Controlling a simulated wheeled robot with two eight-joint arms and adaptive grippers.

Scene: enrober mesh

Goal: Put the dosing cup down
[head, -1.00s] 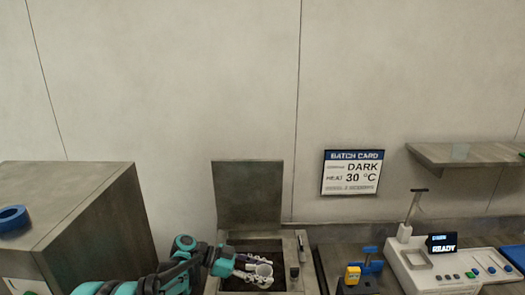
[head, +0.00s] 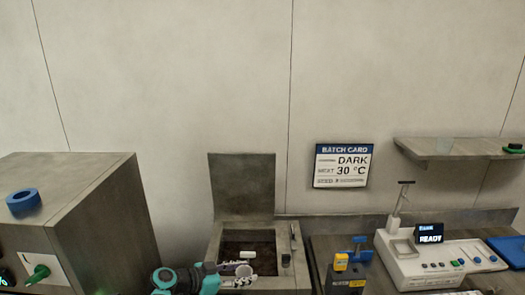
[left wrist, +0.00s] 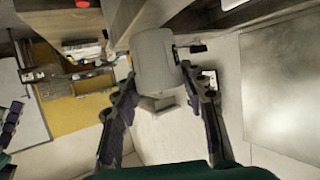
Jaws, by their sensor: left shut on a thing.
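My left gripper (head: 238,278) is at the bottom of the head view, at the front of an open-lidded bin (head: 291,262). It is shut on the pale dosing cup (head: 243,270). In the left wrist view the cup (left wrist: 154,58) sits between the two fingers (left wrist: 160,85), its smooth pale side facing the camera. A small white piece (head: 247,255) shows over the bin's dark inside; I cannot tell what it is. Whether the cup touches anything below is hidden. My right gripper does not clearly show.
A grey cabinet (head: 100,210) with a blue ring (head: 23,201) stands left. The bin's raised lid (head: 243,188) stands behind the opening. To the right are a yellow-topped dark block (head: 343,278), a white console (head: 405,265) reading READY, and a blue tray (head: 508,250). A shelf (head: 425,152) is above.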

